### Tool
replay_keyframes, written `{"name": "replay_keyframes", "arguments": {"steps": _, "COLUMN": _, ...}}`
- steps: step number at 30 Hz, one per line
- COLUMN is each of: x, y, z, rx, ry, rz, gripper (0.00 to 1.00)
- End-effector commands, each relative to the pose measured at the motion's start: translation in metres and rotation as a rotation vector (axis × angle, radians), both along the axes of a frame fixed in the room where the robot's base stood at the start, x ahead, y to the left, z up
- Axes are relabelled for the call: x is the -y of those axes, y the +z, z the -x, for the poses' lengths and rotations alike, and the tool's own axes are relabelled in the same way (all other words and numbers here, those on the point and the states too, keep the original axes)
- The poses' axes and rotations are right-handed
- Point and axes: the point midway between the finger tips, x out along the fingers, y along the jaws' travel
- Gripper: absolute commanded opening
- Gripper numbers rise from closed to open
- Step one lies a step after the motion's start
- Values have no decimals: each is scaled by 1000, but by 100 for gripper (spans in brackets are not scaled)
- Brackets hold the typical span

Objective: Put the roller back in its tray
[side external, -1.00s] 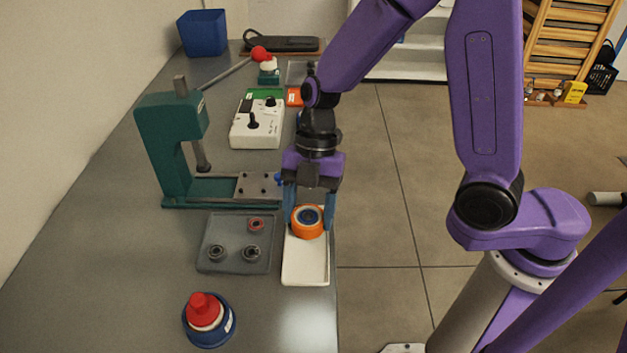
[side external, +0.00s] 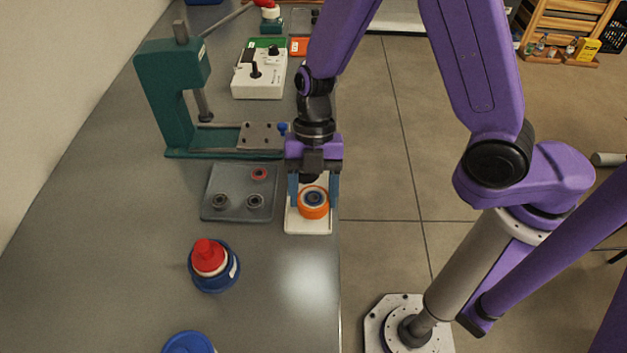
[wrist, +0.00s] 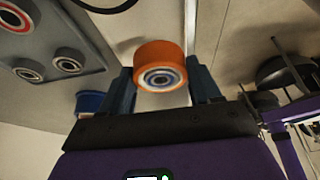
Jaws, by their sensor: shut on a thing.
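The roller (side external: 314,203) is an orange wheel with a blue and grey hub. My gripper (side external: 314,198) is shut on it, with one blue finger on each side. In the wrist view the roller (wrist: 160,68) sits between the two fingertips (wrist: 160,80), its hub face towards the camera. The white tray (side external: 308,225) lies at the bench's right edge, and the roller is over its near half in the side view. I cannot tell whether the roller touches the tray floor.
A grey tray (side external: 231,207) with several bearings lies just left. The green press (side external: 172,95) stands behind it, and a white control box (side external: 258,88) is further back. A red-topped blue pot (side external: 213,267) stands nearer. The bench's near right part is clear.

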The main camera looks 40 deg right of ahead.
Motion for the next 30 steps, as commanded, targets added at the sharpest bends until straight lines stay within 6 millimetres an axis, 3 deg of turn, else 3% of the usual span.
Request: {"name": "replay_keyframes", "arguments": {"steps": 30, "x": 0, "y": -14, "z": 0, "rx": -1, "ry": -1, "rz": 0, "gripper": 27}}
